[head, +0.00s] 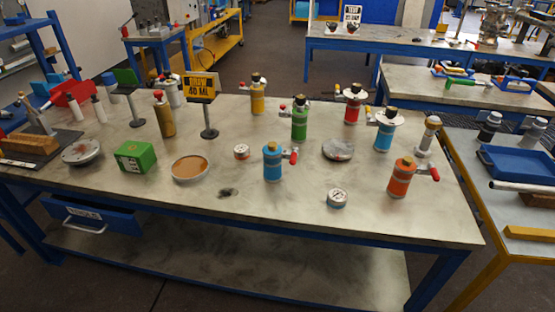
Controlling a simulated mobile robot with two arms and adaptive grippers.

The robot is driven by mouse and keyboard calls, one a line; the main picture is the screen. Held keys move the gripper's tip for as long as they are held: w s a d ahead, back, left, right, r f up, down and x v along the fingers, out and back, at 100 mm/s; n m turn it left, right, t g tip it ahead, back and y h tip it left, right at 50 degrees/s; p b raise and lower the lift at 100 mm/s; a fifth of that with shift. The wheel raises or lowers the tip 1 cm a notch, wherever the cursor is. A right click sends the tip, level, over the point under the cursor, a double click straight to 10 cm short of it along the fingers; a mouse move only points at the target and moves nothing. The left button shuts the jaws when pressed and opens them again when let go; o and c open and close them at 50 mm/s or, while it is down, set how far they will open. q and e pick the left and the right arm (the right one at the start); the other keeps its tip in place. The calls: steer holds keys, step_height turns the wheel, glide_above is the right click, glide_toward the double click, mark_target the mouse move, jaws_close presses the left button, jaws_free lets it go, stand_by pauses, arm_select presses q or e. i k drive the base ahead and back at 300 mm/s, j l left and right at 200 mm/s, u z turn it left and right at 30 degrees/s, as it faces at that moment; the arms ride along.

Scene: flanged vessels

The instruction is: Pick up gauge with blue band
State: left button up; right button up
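Two small round gauges with white dials stand on the near workbench. The gauge (337,198) near the front edge, right of the middle, has a side that looks bluish grey; its band is too small to tell surely. The other gauge (241,151), farther back and to the left, has a reddish side. Both are uncovered and stand apart from other things. Neither of my grippers is in the head view.
On the workbench (270,222), a blue vessel (272,163) stands between the gauges, and an orange vessel (401,178) stands right of the nearer gauge. The front edge is clear.

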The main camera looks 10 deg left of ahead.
mark_target(338, 202)
steer(key=i+j, duration=0.8)
steer(key=i, duration=0.15)
